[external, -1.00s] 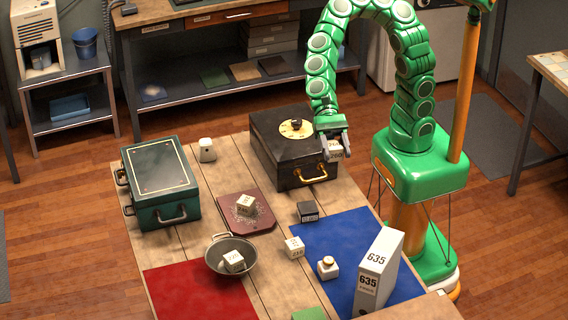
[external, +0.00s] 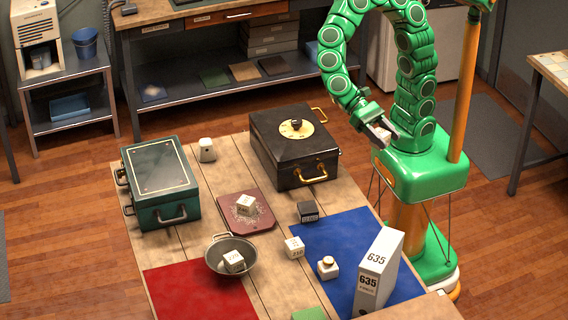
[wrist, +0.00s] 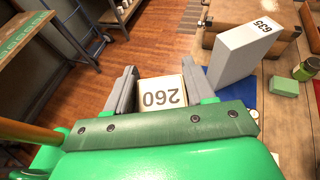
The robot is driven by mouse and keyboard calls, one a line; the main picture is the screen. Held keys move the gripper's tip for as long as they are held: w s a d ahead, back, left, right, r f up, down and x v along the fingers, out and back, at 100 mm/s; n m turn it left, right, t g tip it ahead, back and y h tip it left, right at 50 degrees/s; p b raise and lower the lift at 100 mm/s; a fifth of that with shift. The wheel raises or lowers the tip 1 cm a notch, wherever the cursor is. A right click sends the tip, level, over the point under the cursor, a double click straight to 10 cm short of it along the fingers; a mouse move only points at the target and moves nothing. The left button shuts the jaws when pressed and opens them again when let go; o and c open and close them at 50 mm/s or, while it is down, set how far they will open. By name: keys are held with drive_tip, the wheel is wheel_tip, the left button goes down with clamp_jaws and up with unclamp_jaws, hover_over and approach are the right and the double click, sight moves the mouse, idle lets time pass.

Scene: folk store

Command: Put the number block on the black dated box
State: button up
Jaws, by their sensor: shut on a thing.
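My gripper (external: 381,137) is shut on a white number block and holds it in the air right of the table, close to my green base.
A large black case (external: 290,150) with a gold dial stands at the table's back. White number blocks (external: 295,247), a pan (external: 217,263), a dark green box (external: 160,185), a white 635 binder (external: 380,270) and a small white bottle (external: 327,268) stand around the table.

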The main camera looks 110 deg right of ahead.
wheel_tip(320, 180, down, 20)
drive_tip(key=r, duration=0.1)
drive_tip(key=shift+w+a+f, duration=1.55)
drive_tip(key=shift+w+f, duration=0.2)
drive_tip(key=shift+w+a+f, duration=1.5)
drive_tip(key=shift+w+f, duration=0.25)
drive_tip(key=shift+w+a+f, duration=1.55)
drive_tip(key=shift+w+f, duration=0.2)
drive_tip(key=shift+f, duration=1.55)
drive_tip(key=o, duration=1.2)
drive_tip(key=shift+o, duration=0.2)
